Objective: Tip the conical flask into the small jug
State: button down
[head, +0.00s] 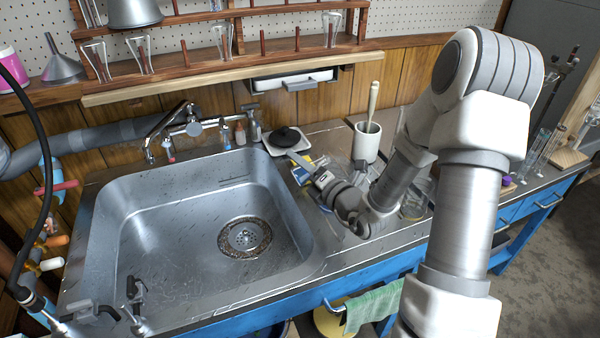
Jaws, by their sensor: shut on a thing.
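My gripper (305,164) is over the counter just right of the sink, pointing to the upper left. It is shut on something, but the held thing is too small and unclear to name. Clear glassware (415,208) stands on the counter partly behind my forearm; I cannot tell whether the conical flask or the small jug is among it. More of that area is hidden by my arm.
The steel sink (150,240) with its tap (193,128) lies left of my gripper. A black disc (286,137) on a white base and a white pot (367,141) stand behind it. A wooden rack (215,65) with glassware is at the back.

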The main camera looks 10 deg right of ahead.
jog(key=shift+w+d+r+m+t, duration=0.15)
jog(key=shift+w+r+m+t, duration=0.35)
jog(key=shift+m, duration=0.6)
jog(key=shift+r+p, duration=0.1)
jog(key=shift+p, duration=0.75)
jog(key=shift+d+r+m+t+h+p, duration=0.1)
jog(key=shift+d+r+m+t+p, duration=0.1)
jog(key=shift+m, duration=0.65)
jog(key=shift+d+r+m+t+h+p, duration=0.1)
jog(key=shift+r+m+t, duration=0.1)
jog(key=shift+m, duration=0.7)
jog(key=shift+d+r+m+t+h+p, duration=0.1)
jog(key=shift+r+m+t+p, duration=0.1)
jog(key=shift+m, duration=0.65)
jog(key=shift+r, duration=0.1)
